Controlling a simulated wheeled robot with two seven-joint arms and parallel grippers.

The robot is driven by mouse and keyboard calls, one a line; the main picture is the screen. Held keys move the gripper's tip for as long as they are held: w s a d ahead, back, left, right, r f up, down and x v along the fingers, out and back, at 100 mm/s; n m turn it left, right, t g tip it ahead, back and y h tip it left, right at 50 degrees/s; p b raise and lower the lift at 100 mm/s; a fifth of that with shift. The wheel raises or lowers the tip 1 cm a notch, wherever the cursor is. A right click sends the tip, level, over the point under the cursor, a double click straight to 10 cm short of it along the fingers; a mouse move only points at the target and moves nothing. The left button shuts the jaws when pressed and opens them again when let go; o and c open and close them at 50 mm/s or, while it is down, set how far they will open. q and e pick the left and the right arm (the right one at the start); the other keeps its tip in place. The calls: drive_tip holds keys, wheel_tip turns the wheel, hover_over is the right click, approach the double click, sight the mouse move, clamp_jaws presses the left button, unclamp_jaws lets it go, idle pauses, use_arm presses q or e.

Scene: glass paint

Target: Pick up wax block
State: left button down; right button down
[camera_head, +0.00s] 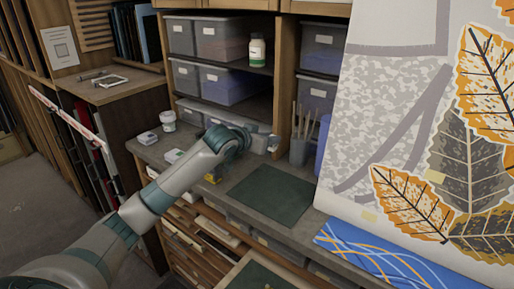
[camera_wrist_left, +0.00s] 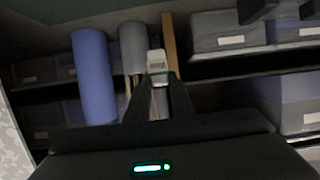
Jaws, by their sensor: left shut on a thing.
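My left gripper (camera_wrist_left: 160,82) is shut on a small pale block, taken to be the wax block (camera_wrist_left: 157,62), in the left wrist view. The block sits between the fingertips and sticks out beyond them. In the head view my left arm reaches from the lower left over the workbench. The left gripper (camera_head: 262,144) there is mostly hidden behind its own wrist, near the back of the bench. My right gripper is not in view.
A dark green mat (camera_head: 270,196) lies on the workbench. A brush pot (camera_head: 300,151) stands right of the gripper. Shelves with grey bins (camera_head: 220,40) rise behind. A white jar (camera_head: 168,120) stands at the bench's left. A large patterned panel (camera_head: 400,120) blocks the right.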

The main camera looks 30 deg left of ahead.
use_arm(q)
drive_tip(key=shift+s+d+r+b, duration=0.15)
drive_tip(key=shift+d+r, duration=0.25)
drive_tip(key=shift+d, duration=0.25)
drive_tip(key=shift+w+d+r+b, duration=0.1)
drive_tip(key=shift+d+r, duration=0.25)
drive_tip(key=shift+d, duration=0.25)
drive_tip(key=shift+s+d+r+b, duration=0.15)
drive_tip(key=shift+d+r, duration=0.25)
drive_tip(key=shift+d, duration=0.25)
drive_tip(key=shift+w, duration=0.1)
drive_tip(key=shift+f, duration=0.1)
